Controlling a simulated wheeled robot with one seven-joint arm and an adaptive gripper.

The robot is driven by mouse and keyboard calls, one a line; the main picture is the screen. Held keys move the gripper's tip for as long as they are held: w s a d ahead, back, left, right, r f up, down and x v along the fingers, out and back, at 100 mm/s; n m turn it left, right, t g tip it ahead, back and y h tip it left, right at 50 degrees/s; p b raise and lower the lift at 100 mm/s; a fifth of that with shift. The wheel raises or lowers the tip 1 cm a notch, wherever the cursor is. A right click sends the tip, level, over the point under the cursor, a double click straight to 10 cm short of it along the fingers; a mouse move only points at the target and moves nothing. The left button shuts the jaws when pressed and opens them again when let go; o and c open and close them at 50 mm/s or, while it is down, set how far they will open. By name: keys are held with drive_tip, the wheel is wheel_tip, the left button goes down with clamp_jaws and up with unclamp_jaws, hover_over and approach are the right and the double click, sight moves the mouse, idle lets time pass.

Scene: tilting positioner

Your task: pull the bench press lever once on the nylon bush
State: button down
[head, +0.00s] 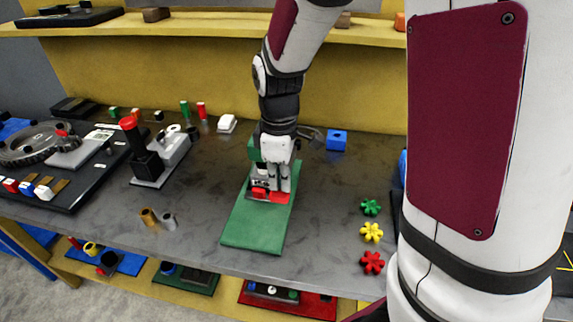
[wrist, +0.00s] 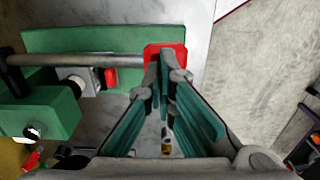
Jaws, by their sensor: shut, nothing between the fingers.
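The green bench press (wrist: 40,115) stands at the left in the wrist view, with its green base plate (head: 250,225) lying on the bench in the head view. Its grey lever bar (wrist: 90,60) runs across to a red end (wrist: 165,50). My gripper (head: 279,188) is shut and empty, low over the plate. In the wrist view its fingertips (wrist: 168,62) are at the red lever end; I cannot tell whether they touch it. A pale round piece (wrist: 78,83), possibly the nylon bush, shows beside a small red part below the bar. My arm hides much of the press in the head view.
A black device with a red knob (head: 128,123) stands to the left. Brown and grey cups (head: 149,217) are at the front left. Green, yellow and red star knobs (head: 371,232) lie at the right. A blue block (head: 337,140) is behind.

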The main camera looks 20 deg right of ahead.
sight(281, 192)
drive_tip(key=shift+f+b, duration=1)
drive_tip(key=shift+f, duration=1.3)
drive_tip(key=shift+r, duration=0.15)
drive_tip(key=shift+r+p, duration=1.95)
drive_tip(key=shift+r, duration=1.4)
wheel_tip(281, 192, up, 8)
drive_tip(key=p, duration=0.3)
drive_tip(key=s+r+m+t+b, duration=0.1)
drive_tip(key=s+r+m+t, duration=0.1)
drive_tip(key=s+r+m, duration=0.3)
drive_tip(key=s+r+m+t, duration=0.3)
drive_tip(key=s+r+m, duration=0.2)
drive_tip(key=s, duration=0.8)
drive_tip(key=shift+r+m+t+b, duration=0.3)
drive_tip(key=shift+r+m+b, duration=0.05)
drive_tip(key=shift+m, duration=0.05)
